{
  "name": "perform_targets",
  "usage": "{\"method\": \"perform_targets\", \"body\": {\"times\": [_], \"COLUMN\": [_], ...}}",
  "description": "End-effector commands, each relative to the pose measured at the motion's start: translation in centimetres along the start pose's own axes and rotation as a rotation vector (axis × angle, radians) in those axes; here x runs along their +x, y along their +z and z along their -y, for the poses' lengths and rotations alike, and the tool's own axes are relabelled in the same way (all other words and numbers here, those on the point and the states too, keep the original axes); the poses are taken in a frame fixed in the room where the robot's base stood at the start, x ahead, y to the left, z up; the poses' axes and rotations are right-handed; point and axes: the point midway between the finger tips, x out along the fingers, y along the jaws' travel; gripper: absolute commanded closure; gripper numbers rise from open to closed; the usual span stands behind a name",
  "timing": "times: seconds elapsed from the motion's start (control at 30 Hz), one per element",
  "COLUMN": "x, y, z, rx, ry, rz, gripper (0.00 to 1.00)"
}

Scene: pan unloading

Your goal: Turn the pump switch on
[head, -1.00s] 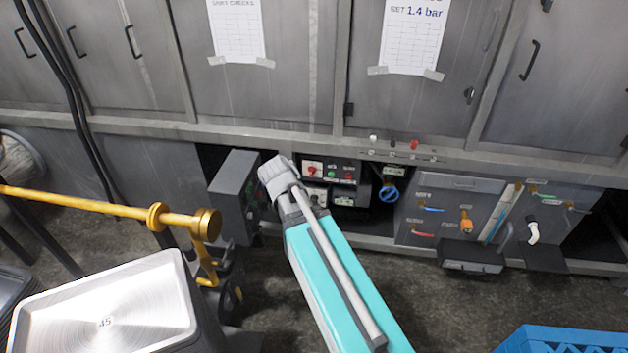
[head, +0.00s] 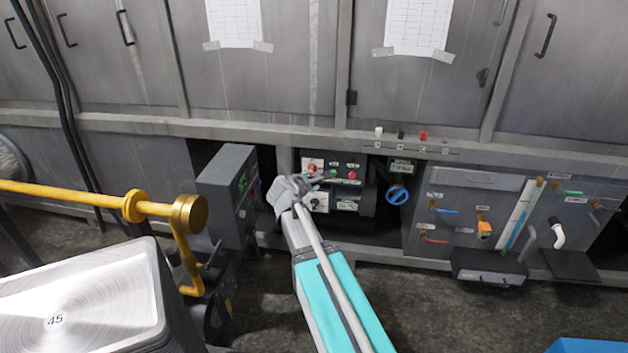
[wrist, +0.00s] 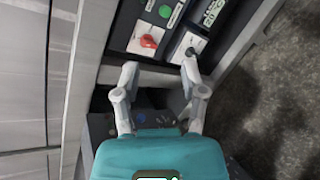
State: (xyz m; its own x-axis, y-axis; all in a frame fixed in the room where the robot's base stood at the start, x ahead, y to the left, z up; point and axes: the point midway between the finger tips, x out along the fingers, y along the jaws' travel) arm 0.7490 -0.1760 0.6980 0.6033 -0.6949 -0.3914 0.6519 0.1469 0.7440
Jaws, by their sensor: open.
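The control panel (head: 352,162) sits low under the cabinets in the head view. It carries a red rotary switch (head: 312,166), a green button (head: 333,173), a red button (head: 352,174) and a black knob (head: 315,201) on a white plate. The labels are too small to tell which is the pump switch. My gripper (head: 312,187) is in front of the panel's left part. In the wrist view my gripper (wrist: 160,68) is open and empty, its fingertips apart. The red switch (wrist: 148,41) shows beyond the gap; the black knob (wrist: 190,51) is by the right fingertip. Contact is unclear.
A grey box (head: 226,195) stands left of my gripper. A blue round handle (head: 397,194) and a panel of small valves (head: 465,215) are to the right. A yellow pipe (head: 90,197) and a metal pan (head: 85,300) are at left. A blue crate (head: 590,346) is at lower right.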

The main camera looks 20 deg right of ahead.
Motion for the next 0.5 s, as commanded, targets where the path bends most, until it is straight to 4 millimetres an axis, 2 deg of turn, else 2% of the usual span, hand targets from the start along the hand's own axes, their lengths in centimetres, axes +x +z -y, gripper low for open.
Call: {"method": "perform_targets", "body": {"times": [0.03, 0.5], "x": [1.2, 7.0], "y": [-1.0, -5.0], "z": [0.8, 1.4], "rx": [-0.045, -0.53], "ry": [0.026, 0.263], "rz": [0.01, 0.127], "gripper": [0.46, 0.46]}}
